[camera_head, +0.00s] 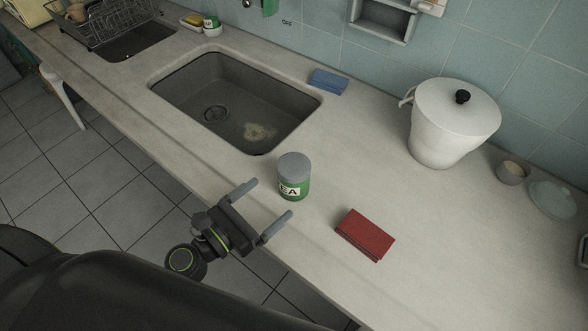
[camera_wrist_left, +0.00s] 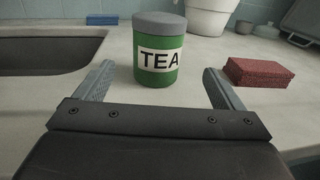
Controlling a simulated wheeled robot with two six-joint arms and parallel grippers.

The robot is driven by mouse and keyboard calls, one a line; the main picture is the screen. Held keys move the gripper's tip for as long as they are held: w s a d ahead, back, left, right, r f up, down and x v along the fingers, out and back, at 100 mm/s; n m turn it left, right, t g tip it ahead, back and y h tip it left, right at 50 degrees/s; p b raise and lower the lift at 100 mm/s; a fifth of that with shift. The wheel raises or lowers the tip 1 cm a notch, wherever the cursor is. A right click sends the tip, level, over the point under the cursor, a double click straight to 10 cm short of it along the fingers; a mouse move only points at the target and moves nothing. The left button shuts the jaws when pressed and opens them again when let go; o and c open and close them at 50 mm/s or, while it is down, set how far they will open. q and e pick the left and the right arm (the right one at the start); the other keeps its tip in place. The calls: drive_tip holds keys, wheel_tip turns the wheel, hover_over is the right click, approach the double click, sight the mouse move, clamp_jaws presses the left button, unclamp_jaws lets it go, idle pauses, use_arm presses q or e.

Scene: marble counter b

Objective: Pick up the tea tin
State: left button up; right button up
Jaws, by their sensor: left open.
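The tea tin (camera_head: 294,178) is a green cylinder with a grey lid and a white label. It stands upright on the counter, to the right of the sink's near corner. In the left wrist view the tin (camera_wrist_left: 158,52) stands ahead of the fingers, its label reading TEA facing me. My left gripper (camera_head: 268,206) is open and empty, just in front of the tin on the counter's near side. In the left wrist view its two fingers (camera_wrist_left: 158,88) are spread wide, with the tin centred between their lines. My right gripper is not in view.
A red block (camera_head: 366,234) lies right of the tin. The sink (camera_head: 180,85) is behind left. A blue sponge (camera_head: 328,81) lies by the wall. A white lidded pot (camera_head: 447,130) stands behind right. The counter (camera_head: 330,150) around the tin is clear.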

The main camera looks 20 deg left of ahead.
sight(283, 187)
use_arm(q)
drive_tip(key=p+x, duration=0.1)
drive_tip(key=x, duration=0.3)
drive_tip(key=shift+w, duration=0.2)
drive_tip(key=x, duration=0.1)
drive_tip(key=p+x, duration=0.1)
drive_tip(key=x, duration=0.2)
drive_tip(key=shift+w+r+p, duration=0.3)
drive_tip(key=shift+w+p, duration=0.1)
drive_tip(key=shift+w+d+f, duration=0.1)
drive_tip(key=shift+w+d, duration=0.05)
drive_tip(key=shift+w, duration=0.05)
drive_tip(key=shift+c, duration=0.4)
drive_tip(key=c, duration=1.1)
